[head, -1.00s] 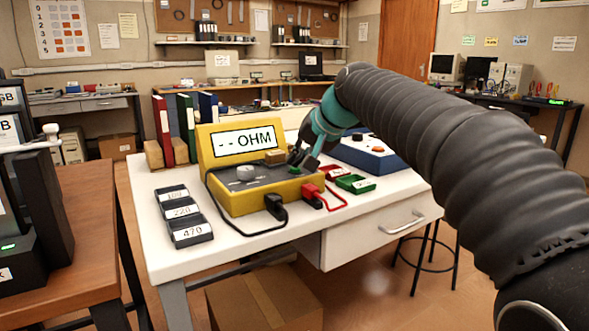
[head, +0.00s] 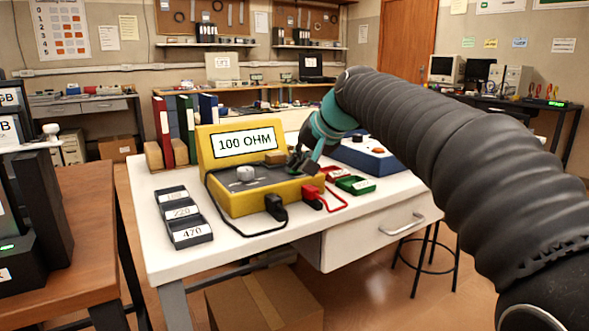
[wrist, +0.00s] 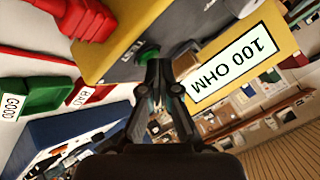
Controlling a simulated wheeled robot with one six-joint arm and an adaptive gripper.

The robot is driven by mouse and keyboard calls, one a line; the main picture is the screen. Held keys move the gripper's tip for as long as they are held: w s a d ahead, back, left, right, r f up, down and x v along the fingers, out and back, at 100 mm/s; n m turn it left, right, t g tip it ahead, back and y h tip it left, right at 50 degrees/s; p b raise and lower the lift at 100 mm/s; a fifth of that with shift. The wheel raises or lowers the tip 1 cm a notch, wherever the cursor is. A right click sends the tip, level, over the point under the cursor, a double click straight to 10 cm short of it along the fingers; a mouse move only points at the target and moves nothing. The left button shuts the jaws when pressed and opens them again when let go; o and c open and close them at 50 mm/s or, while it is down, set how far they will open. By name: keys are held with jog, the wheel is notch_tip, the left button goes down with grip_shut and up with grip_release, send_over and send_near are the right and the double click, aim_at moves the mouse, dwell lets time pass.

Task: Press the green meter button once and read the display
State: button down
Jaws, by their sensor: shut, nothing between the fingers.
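The yellow meter (head: 232,202) stands on the white table. Its display (head: 243,142) reads "100 OHM", and the same display (wrist: 233,75) shows sideways in the wrist view. The green button (wrist: 147,54) is on the meter's grey panel, partly hidden by my fingers in the wrist view. My gripper (head: 300,162) is at the right end of that panel. In the wrist view my gripper (wrist: 158,64) is shut and empty, its fingertips right at the green button. I cannot tell whether they touch it.
Black (head: 275,206) and red (head: 312,196) plugs sit at the meter's front. Right of it are a green tray (head: 356,185) marked GOOD and a red one marked BAD. A blue box (head: 368,155) is behind them. Labelled dark trays (head: 190,233) stand left.

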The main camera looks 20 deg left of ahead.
aim_at(298, 171)
jog(key=shift+r+p, duration=0.75)
jog(key=shift+r, duration=0.1)
jog(key=shift+r, duration=0.1)
notch_tip(298, 171, up, 5)
jog(key=p, duration=0.5)
jog(key=shift+d, duration=0.1)
dwell(0.4)
